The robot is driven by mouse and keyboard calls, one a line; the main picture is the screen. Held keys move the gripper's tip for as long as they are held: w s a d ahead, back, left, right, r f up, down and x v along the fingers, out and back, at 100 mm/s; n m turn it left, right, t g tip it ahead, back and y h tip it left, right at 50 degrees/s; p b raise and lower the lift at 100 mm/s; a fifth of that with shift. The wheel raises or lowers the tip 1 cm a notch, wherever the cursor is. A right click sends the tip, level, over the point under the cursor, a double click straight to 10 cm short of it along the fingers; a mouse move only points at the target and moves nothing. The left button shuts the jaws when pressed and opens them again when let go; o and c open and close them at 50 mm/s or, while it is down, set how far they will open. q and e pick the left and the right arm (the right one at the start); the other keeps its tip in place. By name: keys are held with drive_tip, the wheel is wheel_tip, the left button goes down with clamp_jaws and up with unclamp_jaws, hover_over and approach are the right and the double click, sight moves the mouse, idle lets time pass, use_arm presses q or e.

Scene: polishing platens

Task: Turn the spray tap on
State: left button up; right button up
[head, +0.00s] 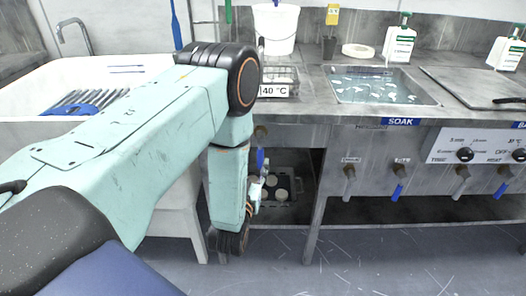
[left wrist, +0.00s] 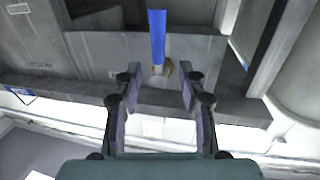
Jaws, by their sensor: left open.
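A tap with a blue lever (head: 260,158) is under the left end of the counter, beside my left forearm. No label on it is readable. In the left wrist view, the blue lever (left wrist: 157,36) runs up the picture from a small brass-coloured body. My left gripper (left wrist: 161,74) is open, its two fingers on either side of the lever's lower end in that picture. I cannot tell whether they touch it. In the head view the left gripper (head: 260,187) is partly hidden behind my arm. My right gripper is not in view.
Several other taps, two with blue levers (head: 398,191), hang along the front panel to the right. An open shelf with a dark crate (head: 290,212) lies below the counter. A white trough (head: 50,78) is at left. A counter leg (head: 314,205) stands right of my gripper.

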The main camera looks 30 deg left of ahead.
sight(259, 153)
use_arm(q)
drive_tip(key=b+x, duration=0.1)
drive_tip(key=x, duration=0.4)
drive_tip(key=shift+w, duration=0.15)
drive_tip(key=shift+w+a, duration=0.3)
drive_tip(key=shift+w, duration=0.25)
drive_tip(key=shift+w+d, duration=0.1)
drive_tip(key=shift+w, duration=0.05)
drive_tip(key=shift+c, duration=0.2)
drive_tip(key=c, duration=0.3)
clamp_jaws()
drive_tip(key=shift+f, duration=0.1)
